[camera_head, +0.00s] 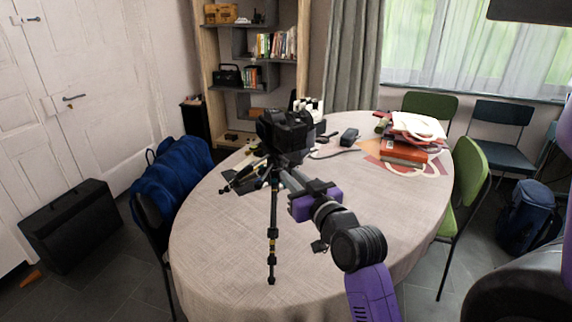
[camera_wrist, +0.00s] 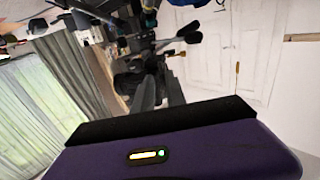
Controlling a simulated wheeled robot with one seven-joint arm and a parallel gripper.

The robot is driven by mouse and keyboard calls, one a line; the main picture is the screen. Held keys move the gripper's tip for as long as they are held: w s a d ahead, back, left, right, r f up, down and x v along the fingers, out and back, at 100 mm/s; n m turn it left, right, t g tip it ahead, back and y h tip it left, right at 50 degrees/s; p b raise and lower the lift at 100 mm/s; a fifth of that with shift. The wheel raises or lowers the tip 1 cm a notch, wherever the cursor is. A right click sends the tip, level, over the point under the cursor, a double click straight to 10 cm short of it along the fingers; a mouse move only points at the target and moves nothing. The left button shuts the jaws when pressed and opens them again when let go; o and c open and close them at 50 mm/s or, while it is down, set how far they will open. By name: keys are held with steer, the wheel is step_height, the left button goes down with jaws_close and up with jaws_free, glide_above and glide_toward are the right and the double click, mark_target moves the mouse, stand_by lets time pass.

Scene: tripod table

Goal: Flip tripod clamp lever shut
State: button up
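A black tripod (camera_head: 272,232) stands on the oval table, one leg toward the near edge, with a black camera (camera_head: 285,131) on top. My purple gripper (camera_head: 290,178) reaches up-left to the tripod just below the camera; its fingers overlap the tripod there, and I cannot tell whether they touch it. In the wrist view, dark fingers (camera_wrist: 160,92) extend from the purple gripper body toward the tripod's dark parts (camera_wrist: 140,45). Their spread is unclear against the dark background. The clamp lever cannot be told apart in either view.
The cloth-covered table (camera_head: 215,255) is clear at its front left. A red book stack (camera_head: 403,152) and a small black object (camera_head: 349,136) lie toward the back right. A green chair (camera_head: 468,180) and a blue jacket on a chair (camera_head: 172,180) flank the table.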

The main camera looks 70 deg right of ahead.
mark_target(280, 164)
steer(key=x, duration=0.6)
steer(key=shift+w+d, duration=0.2)
steer(key=shift+w, duration=0.1)
steer(key=shift+c, duration=0.5)
jaws_close()
